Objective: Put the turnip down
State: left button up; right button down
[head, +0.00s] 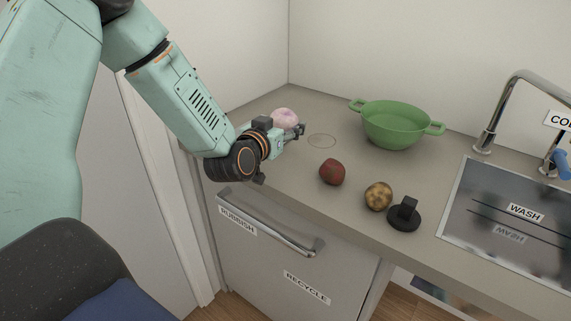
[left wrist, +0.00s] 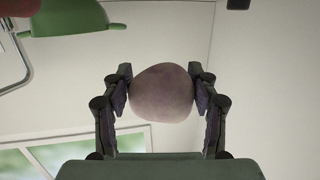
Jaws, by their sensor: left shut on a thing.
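The turnip (head: 285,117) is round and pale pinkish-purple. My left gripper (head: 287,127) is shut on it, over the counter's left part near the back corner. In the left wrist view the turnip (left wrist: 162,93) sits between the two dark fingers of the left gripper (left wrist: 162,95), with a finger touching each side. I cannot tell whether the turnip touches the counter. My right gripper is not in view.
A green two-handled pot (head: 394,125) stands at the back. A dark red vegetable (head: 332,172), a brown potato-like one (head: 378,196) and a black knobbed object (head: 404,215) lie along the front. The sink (head: 510,222) and tap (head: 500,105) are at right. Rubbish and recycle drawers are below.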

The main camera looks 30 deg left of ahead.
aim_at(286, 166)
pick_arm(q)
jog(key=f, duration=0.2)
jog(key=f+b, duration=0.1)
jog(key=f, duration=0.1)
jog(key=shift+w+d, duration=0.2)
jog(key=shift+d, duration=0.2)
jog(key=f, duration=0.2)
jog(key=f+b, duration=0.1)
jog(key=f, duration=0.1)
jog(key=shift+a+f, duration=0.2)
jog(key=shift+f, duration=0.2)
jog(key=shift+w+d+f, duration=0.1)
jog(key=shift+f, duration=0.3)
jog(key=shift+s+f, duration=0.1)
jog(key=shift+s, duration=0.1)
